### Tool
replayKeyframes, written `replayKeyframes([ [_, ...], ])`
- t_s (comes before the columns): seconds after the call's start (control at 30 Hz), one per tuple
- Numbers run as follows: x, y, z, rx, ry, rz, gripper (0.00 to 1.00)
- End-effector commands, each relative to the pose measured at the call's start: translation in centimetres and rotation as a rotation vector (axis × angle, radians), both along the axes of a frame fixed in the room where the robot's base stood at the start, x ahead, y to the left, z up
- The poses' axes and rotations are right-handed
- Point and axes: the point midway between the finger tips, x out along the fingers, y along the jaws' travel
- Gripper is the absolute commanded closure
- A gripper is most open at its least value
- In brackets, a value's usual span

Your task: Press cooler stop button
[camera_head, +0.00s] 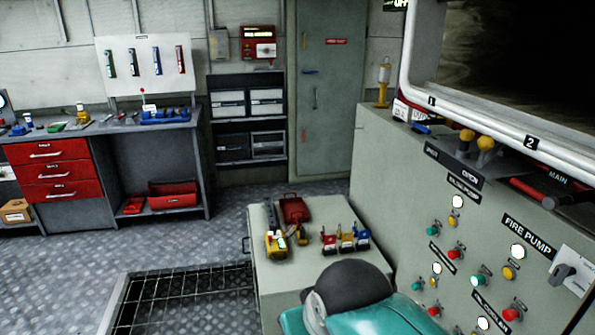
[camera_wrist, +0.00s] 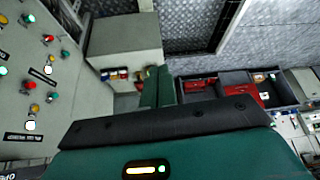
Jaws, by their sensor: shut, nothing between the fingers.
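The grey control panel (camera_head: 400,185) at the right carries groups of red and green buttons, yellow knobs and white lamps. Red buttons show at the upper left group (camera_head: 455,252), the lower left (camera_head: 435,310) and the lower right (camera_head: 513,313). In the wrist view, red buttons (camera_wrist: 48,38) and green buttons (camera_wrist: 50,99) lie at the left. My gripper (camera_wrist: 157,75) is shut and empty, apart from the panel. In the head view my teal arm hides its fingers.
A low grey cabinet (camera_head: 268,285) with padlocks and a red case stands left of the panel. A rotary switch (camera_head: 563,273) and a white pipe (camera_head: 480,117) are at the right. A workbench (camera_head: 155,128) stands at the back left. The floor between is mostly clear, with a grating (camera_head: 185,295).

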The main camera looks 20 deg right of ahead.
Motion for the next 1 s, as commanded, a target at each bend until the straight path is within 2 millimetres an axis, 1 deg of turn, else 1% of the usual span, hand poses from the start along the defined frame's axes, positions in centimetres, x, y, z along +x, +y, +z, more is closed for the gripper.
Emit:
replayKeyframes([
  [0.07,0.3,-0.4,-0.4,-0.011,0.022,-0.003,1.00],
  [0.17,0.9,-1.2,-1.5,-0.046,0.083,-0.012,1.00],
  [0.27,1.9,-2.8,-3.3,-0.102,0.178,-0.021,1.00],
  [0.4,3.2,-5.9,-6.4,-0.201,0.334,-0.028,1.00],
  [0.6,4.5,-10.4,-10.8,-0.348,0.553,-0.023,1.00],
  [0.8,5.2,-14.8,-15.4,-0.499,0.766,0.005,1.00],
  [1.0,5.4,-19.2,-20.1,-0.656,0.971,0.060,1.00],
])
